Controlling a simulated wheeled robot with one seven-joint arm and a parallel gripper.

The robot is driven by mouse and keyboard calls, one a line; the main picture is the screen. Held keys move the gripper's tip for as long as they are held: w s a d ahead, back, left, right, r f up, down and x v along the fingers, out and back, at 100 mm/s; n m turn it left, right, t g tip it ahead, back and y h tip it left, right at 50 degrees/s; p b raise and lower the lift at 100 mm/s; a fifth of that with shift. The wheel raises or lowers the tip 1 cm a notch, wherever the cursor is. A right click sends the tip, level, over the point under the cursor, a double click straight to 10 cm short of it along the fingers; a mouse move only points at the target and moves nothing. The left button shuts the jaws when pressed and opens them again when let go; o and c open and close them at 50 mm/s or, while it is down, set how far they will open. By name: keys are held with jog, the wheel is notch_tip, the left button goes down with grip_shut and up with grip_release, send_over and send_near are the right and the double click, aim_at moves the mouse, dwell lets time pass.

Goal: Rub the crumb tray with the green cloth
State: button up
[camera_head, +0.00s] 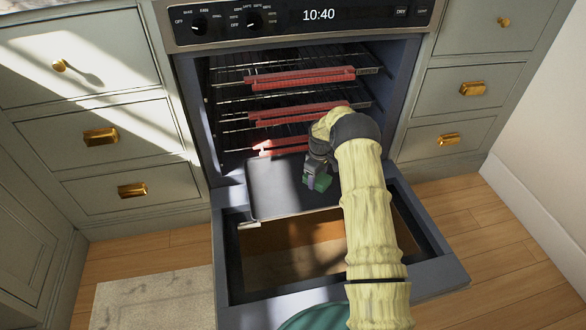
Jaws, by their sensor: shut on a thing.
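The crumb tray (273,190) is a flat dark sheet pulled partly out at the bottom of the oven, over the lowered door. My gripper (319,179) is over the right part of the tray, shut on the green cloth (322,183). Only a small green patch of the cloth shows below the fingers. The cloth is at the tray's surface or very close to it; I cannot tell whether it touches. My arm hides the right end of the tray.
The oven door (345,308) is folded down with a window in it. Wire racks with red edge guards (300,77) sit above the tray inside the oven. Grey-green drawers (96,135) flank the oven on both sides. A pale rug (150,300) lies on the wooden floor at the left.

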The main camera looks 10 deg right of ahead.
aim_at(289, 188)
jog(key=shift+d, duration=0.65)
jog(key=shift+d+r+p, duration=0.15)
jog(key=shift+r+p, duration=0.05)
jog(key=shift+p, duration=0.25)
jog(key=shift+a+f, duration=0.2)
jog(key=shift+a, duration=0.35)
jog(key=a, duration=0.2)
jog(key=a+p, duration=0.1)
jog(key=a, duration=0.2)
jog(key=shift+s, duration=0.2)
jog(key=shift+w+a+p, duration=0.1)
jog(key=shift+a+p, duration=0.45)
jog(key=shift+a, duration=0.7)
jog(key=a, duration=0.3)
jog(key=shift+s, duration=0.2)
jog(key=shift+a+r+p, duration=0.15)
jog(key=shift+p, duration=0.15)
notch_tip(289, 188, up, 8)
jog(key=p, duration=0.5)
jog(key=shift+p, duration=0.3)
